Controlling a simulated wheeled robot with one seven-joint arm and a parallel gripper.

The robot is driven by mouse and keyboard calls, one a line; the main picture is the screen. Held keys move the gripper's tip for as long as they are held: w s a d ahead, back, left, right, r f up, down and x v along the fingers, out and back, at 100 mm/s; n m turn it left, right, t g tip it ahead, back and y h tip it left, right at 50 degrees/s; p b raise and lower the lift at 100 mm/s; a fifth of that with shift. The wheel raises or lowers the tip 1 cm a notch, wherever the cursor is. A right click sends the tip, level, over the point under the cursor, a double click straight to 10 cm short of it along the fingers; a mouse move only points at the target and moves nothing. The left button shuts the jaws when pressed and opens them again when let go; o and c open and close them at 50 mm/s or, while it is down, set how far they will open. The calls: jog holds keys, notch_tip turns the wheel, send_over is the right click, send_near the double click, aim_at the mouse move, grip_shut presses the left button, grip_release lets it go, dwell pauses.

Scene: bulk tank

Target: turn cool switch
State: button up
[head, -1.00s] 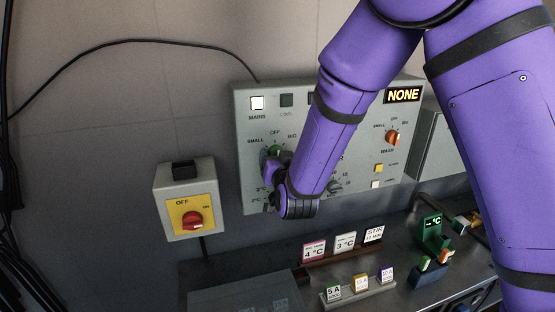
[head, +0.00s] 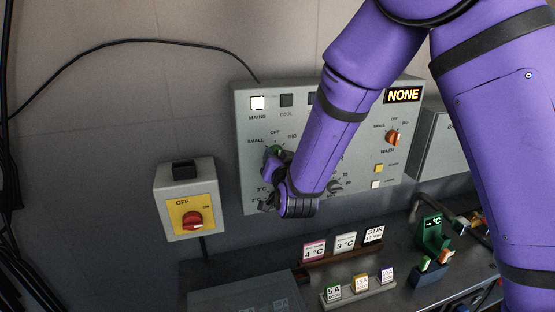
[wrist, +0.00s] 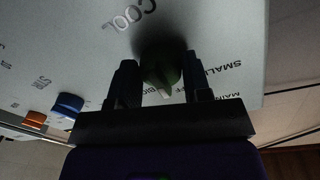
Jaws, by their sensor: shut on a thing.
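The green cool switch (head: 277,151) is a round knob at the upper left of the grey control panel (head: 245,100), with SMALL, OFF and BIG printed around it. My gripper (head: 272,162) is at this knob in the head view and partly covers it. In the wrist view the green knob (wrist: 163,70) stands between the two dark fingers of my gripper (wrist: 161,82), under the upside-down word COOL. The fingers are shut on the knob. A pale pointer mark shows on its near end. Its exact setting is hard to tell.
An orange wash knob (head: 393,138) and a lit NONE display (head: 403,96) are on the panel's right. Small label cards (head: 345,243) stand on the bench below. A blue knob (wrist: 68,104) shows near my left finger.

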jog(key=m, duration=0.4)
jog(key=shift+r+m, duration=0.1)
jog(key=shift+m, duration=1.9)
jog(key=shift+g, duration=0.3)
jog(key=o, duration=0.9)
jog(key=shift+s, duration=0.1)
jog(key=v, duration=1)
jog(key=shift+s+d, duration=0.1)
jog(key=shift+s, duration=0.25)
